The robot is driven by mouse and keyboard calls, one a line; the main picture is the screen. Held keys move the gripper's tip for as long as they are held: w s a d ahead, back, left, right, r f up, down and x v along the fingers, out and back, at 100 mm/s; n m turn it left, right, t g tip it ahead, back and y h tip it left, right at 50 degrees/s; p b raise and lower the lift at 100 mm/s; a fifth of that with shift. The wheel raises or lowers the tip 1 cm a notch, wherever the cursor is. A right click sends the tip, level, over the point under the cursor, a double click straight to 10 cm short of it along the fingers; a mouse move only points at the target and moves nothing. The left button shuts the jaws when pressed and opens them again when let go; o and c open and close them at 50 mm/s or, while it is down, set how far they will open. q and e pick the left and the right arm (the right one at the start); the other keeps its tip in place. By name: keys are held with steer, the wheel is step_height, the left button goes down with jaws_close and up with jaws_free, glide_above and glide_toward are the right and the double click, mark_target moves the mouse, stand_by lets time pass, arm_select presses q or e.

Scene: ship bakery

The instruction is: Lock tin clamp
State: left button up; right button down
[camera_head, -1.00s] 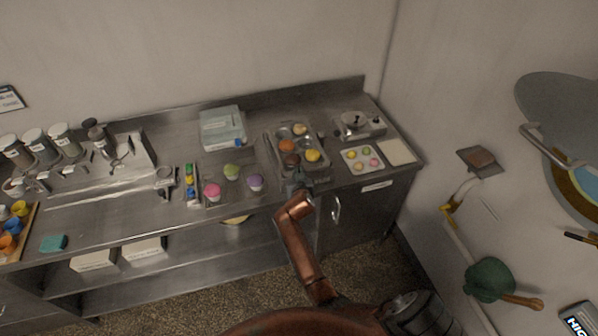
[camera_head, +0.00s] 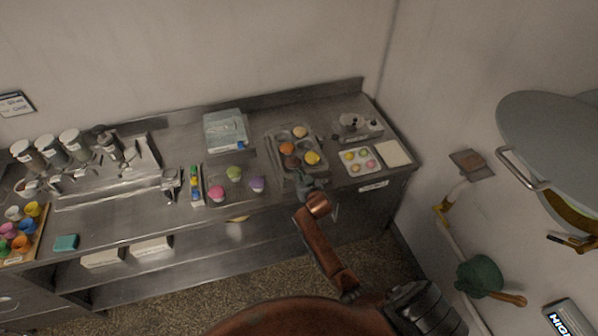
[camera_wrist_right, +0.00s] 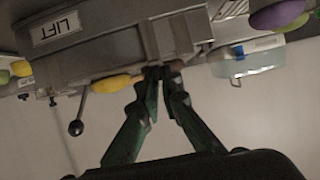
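The muffin tin (camera_head: 274,148) stands on the steel counter, with orange, brown, yellow and pale items in its cups. My right gripper (camera_head: 303,178) is at the tin's front edge, at the end of my copper arm. In the right wrist view, the dark green fingers of my right gripper (camera_wrist_right: 163,73) have their tips together against a grey metal body marked LIFT (camera_wrist_right: 62,28). A lever with a black ball knob (camera_wrist_right: 75,127) sticks out left of the fingers, apart from them. I cannot tell which part is the clamp's latch. My left gripper is not in view.
A tray of small coloured pieces (camera_head: 376,150) and a cream board (camera_head: 394,153) lie right of the tin. Pink, green and purple cupcakes (camera_head: 257,184) stand to its left. A pale blue box (camera_head: 224,130) is behind them. A large round lid (camera_head: 560,135) is at far right.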

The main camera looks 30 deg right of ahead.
steer(key=c, duration=2.2)
jaws_free()
steer(key=shift+o, duration=0.2)
steer(key=v, duration=1.2)
